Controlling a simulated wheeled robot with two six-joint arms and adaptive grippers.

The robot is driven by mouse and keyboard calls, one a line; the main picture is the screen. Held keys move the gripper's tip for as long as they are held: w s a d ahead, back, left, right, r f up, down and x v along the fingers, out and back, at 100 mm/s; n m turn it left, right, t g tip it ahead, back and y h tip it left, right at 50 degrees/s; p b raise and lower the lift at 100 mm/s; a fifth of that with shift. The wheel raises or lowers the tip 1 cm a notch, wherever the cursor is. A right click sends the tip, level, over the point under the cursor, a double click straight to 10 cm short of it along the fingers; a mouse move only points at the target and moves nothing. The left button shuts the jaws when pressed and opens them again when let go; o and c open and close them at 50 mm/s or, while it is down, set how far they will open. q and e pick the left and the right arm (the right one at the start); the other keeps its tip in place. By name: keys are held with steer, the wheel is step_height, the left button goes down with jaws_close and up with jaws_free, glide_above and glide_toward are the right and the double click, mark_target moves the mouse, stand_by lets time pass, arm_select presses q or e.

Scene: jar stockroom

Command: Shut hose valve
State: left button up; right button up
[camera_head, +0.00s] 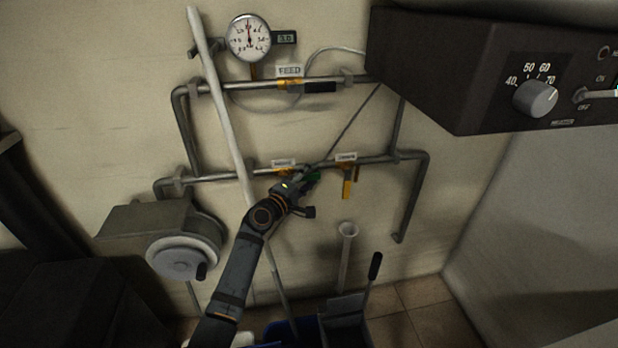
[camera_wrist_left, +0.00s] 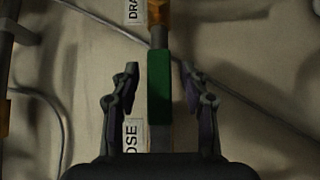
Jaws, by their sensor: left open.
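The hose valve's green handle (camera_wrist_left: 159,86) lies lengthwise along the pipe in the left wrist view. A partly hidden label ending in "OSE" (camera_wrist_left: 133,136) is beside it. My left gripper (camera_wrist_left: 159,78) is open, with one finger on each side of the handle and a visible gap to both. In the head view my left gripper (camera_head: 307,183) is at the lower wall pipe and covers much of the valve; a bit of the green handle (camera_head: 313,175) shows beyond it. My right gripper is not in view.
A drain valve with a yellow handle (camera_head: 348,187) hangs just right of the gripper. The feed valve (camera_head: 320,87) and a round gauge (camera_head: 249,38) are above. A pale pole (camera_head: 222,100) leans close to my left arm. A dark control box (camera_head: 460,70) juts out at upper right.

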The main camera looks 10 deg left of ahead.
arm_select(q)
jaws_close()
stand_by(0.4)
